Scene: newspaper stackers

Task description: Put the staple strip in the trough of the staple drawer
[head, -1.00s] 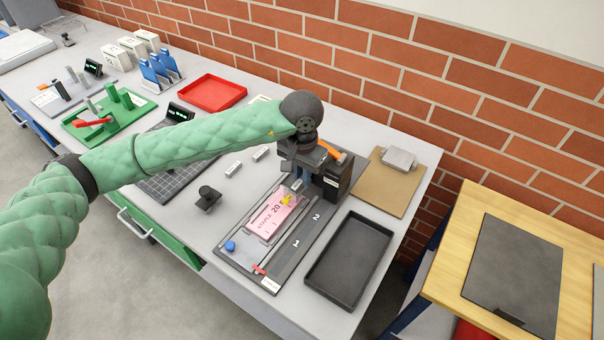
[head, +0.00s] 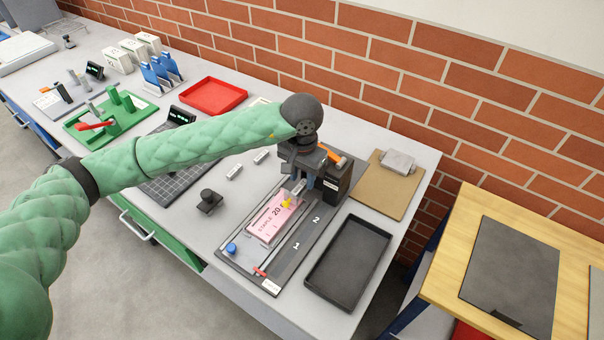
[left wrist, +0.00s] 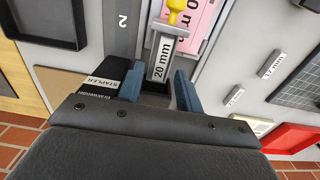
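My left gripper (head: 305,186) is over the far end of the dark base board, close to the black stapler (head: 339,180). In the left wrist view its two blue fingers (left wrist: 160,82) are apart. The grey staple strip marked 20 mm (left wrist: 163,58) lies between and beyond the fingertips, with gaps visible beside it. A dark recess shows beneath its near end; I cannot tell how fully the strip sits in the trough. A yellow knob (left wrist: 174,16) is at its far end, next to the pink STAPLE 20 card (head: 268,221). My right gripper is out of view.
Two other small strips (head: 234,172) (head: 261,157) lie on the table left of the board. A black stamp-like knob (head: 209,201) stands nearby.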

